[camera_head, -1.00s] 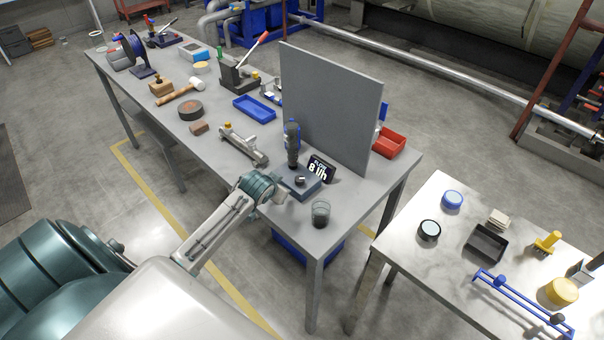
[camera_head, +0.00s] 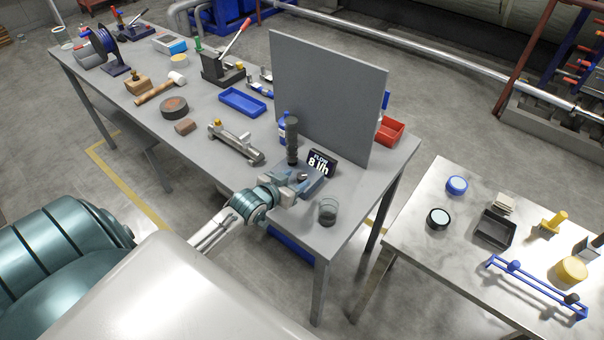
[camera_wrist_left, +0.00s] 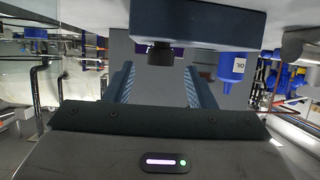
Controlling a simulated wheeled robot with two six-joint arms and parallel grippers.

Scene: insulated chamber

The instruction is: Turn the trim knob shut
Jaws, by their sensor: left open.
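The trim knob is a small dark knob (camera_head: 302,176) on a blue-grey block (camera_head: 318,185) near the table's right end. In the left wrist view the knob (camera_wrist_left: 160,54) shows against the block (camera_wrist_left: 197,24). A small display (camera_head: 321,163) reading "FLOW 8 l/h" stands behind the block, and a dark upright cylinder (camera_head: 292,140) rises beside it. My left gripper (camera_head: 297,184) is open at the block. In the left wrist view its fingers (camera_wrist_left: 159,70) stand apart, with the knob between and just beyond the tips. Contact cannot be told.
A grey upright panel (camera_head: 325,95) stands behind the block. A metal fixture (camera_head: 236,142) lies to the left. A blue oil bottle (camera_wrist_left: 231,66) shows right in the wrist view. A second table (camera_head: 415,255) stands at right.

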